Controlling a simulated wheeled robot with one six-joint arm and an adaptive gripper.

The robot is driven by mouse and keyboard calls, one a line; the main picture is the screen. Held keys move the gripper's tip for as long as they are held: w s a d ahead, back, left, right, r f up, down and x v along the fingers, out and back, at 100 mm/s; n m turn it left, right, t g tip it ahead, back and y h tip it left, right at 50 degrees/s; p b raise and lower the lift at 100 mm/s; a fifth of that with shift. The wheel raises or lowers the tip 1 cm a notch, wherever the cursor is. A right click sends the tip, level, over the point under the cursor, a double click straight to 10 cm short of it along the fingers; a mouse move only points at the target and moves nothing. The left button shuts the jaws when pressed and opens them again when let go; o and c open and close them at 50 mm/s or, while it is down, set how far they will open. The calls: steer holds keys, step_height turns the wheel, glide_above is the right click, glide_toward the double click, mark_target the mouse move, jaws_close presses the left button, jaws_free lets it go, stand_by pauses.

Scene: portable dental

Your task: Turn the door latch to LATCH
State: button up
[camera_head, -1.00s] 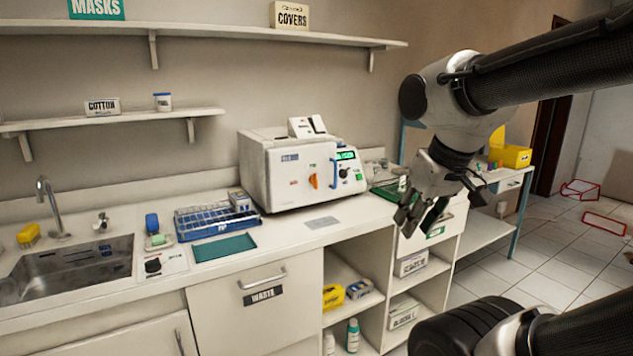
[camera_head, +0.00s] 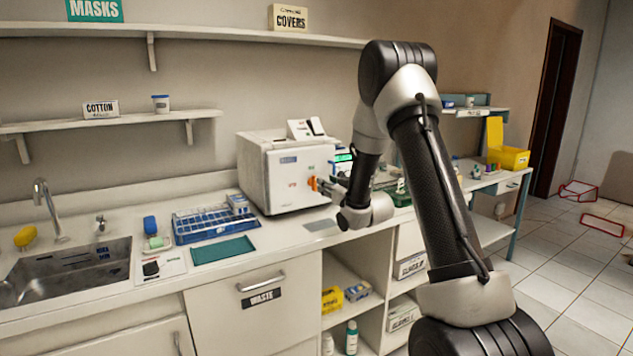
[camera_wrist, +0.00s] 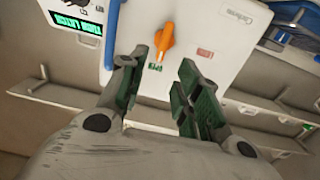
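The white autoclave-like machine (camera_head: 273,170) stands on the counter. Its orange door latch (camera_head: 313,184) is on the front, beside my gripper (camera_head: 328,187), and my arm hides part of the front panel. In the wrist view the orange latch (camera_wrist: 164,40) lies just beyond the fingertips, with a green label below it and a red label to its right. A green display reading "TURN LATCH" (camera_wrist: 76,25) is at upper left. My gripper (camera_wrist: 160,78) is open, its two fingers apart with nothing between them. The fingers appear not to touch the latch.
A blue door handle (camera_wrist: 111,30) stands beside the latch. On the counter are a blue rack (camera_head: 215,224), a teal mat (camera_head: 223,250) and a sink (camera_head: 70,268). Open shelves are below at right.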

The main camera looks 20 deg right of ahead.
mark_target(314, 183)
steer(key=w+a, duration=0.1)
steer(key=w, duration=0.7)
steer(key=shift+f, duration=0.2)
steer(key=shift+a, duration=0.1)
steer(key=shift+s+r, duration=0.1)
jaws_close()
